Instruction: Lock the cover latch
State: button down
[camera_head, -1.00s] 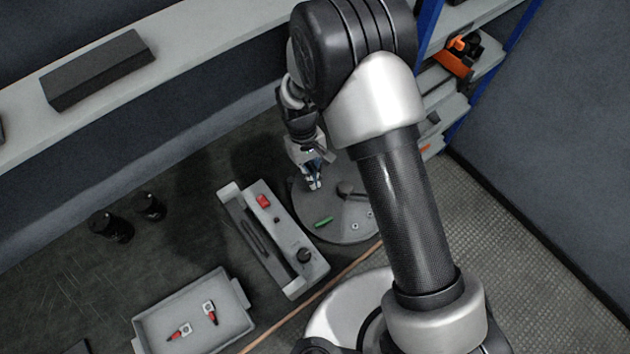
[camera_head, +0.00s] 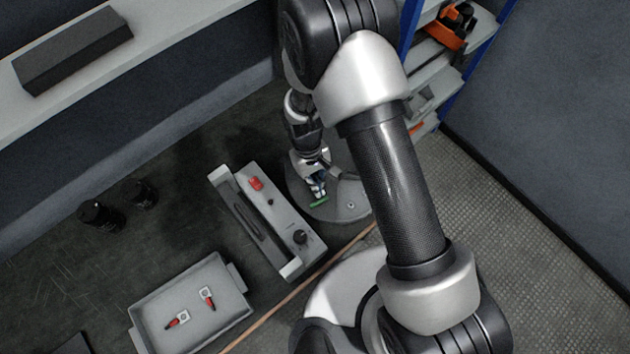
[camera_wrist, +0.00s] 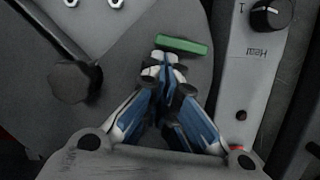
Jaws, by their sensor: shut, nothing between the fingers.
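A round grey cover (camera_head: 345,212) lies on the bench, with a small green bar (camera_head: 319,203) on it. In the wrist view the green bar (camera_wrist: 181,45) lies nearly level, just beyond my fingertips. My gripper (camera_head: 317,192) points down at the cover. In the wrist view its fingertips (camera_wrist: 165,60) are together and empty, close to the left part of the bar; I cannot tell if they touch it. A black lever with a round knob (camera_wrist: 75,80) is on the cover, left of the fingers. Which part is the latch is not marked.
A grey control panel (camera_head: 285,225) with a red button (camera_head: 256,183) and a black dial (camera_head: 300,237) stands beside the cover. A grey tray (camera_head: 205,335) holds two small red-tipped parts. Two black cylinders (camera_head: 100,215) stand farther left. Open bench lies between.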

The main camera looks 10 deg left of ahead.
jog(key=shift+w+d+m+y, duration=0.15)
jog(key=shift+d+m, duration=0.1)
jog(key=shift+m, duration=0.45)
jog(key=shift+d+m+y, duration=0.15)
jog(key=shift+d+m, duration=0.05)
jog(key=shift+m, duration=0.5)
